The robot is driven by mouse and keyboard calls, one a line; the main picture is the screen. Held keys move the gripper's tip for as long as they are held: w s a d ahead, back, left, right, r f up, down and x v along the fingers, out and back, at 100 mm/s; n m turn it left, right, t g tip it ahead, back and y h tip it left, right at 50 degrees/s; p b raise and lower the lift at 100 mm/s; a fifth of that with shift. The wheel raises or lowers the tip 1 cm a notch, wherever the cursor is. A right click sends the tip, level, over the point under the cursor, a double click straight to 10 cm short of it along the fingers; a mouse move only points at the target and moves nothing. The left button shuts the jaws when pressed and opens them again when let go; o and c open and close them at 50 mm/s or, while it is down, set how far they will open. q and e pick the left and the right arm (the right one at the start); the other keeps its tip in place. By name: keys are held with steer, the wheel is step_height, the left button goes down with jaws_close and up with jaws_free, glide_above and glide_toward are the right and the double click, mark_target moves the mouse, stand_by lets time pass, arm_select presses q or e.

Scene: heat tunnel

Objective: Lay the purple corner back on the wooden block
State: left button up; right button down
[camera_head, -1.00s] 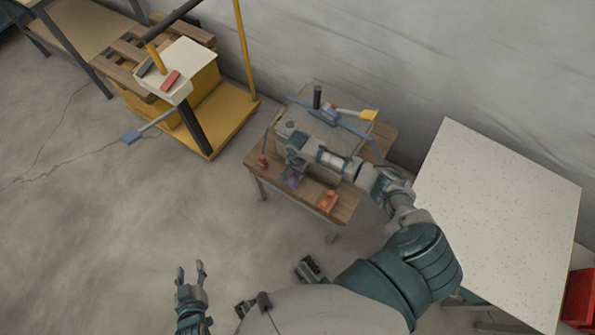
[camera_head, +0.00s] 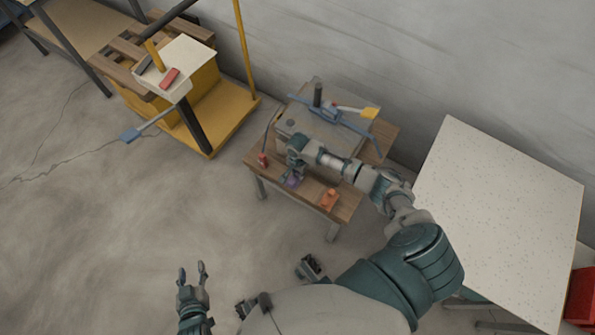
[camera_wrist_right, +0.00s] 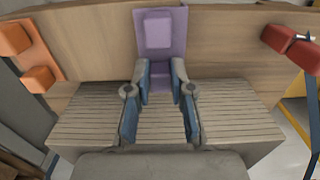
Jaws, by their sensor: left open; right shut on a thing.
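The purple corner (camera_wrist_right: 160,32) is upright in the picture in the right wrist view, between the blue-padded fingers of my right gripper (camera_wrist_right: 160,78). The gripper is shut on its lower end. In the head view the purple corner (camera_head: 292,182) is a small patch under my right gripper (camera_head: 294,172), at the front of the brown wooden top (camera_head: 312,188). The wooden surface (camera_wrist_right: 100,38) lies behind the corner in the wrist view; I cannot tell whether they touch. My left gripper (camera_head: 191,270) is open and empty over the floor, far from the wood.
An orange piece (camera_head: 329,199) and a red piece (camera_head: 263,160) sit on either side of the purple corner. A grey box with a blue-handled top (camera_head: 325,117) stands behind. A speckled white table (camera_head: 500,210) is at right. A yellow cart (camera_head: 200,110) stands at left.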

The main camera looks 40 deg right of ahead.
steer(key=shift+f, duration=0.2)
steer(key=c, duration=0.9)
jaws_free()
steer(key=shift+c, duration=0.2)
step_height(320, 180, up, 12)
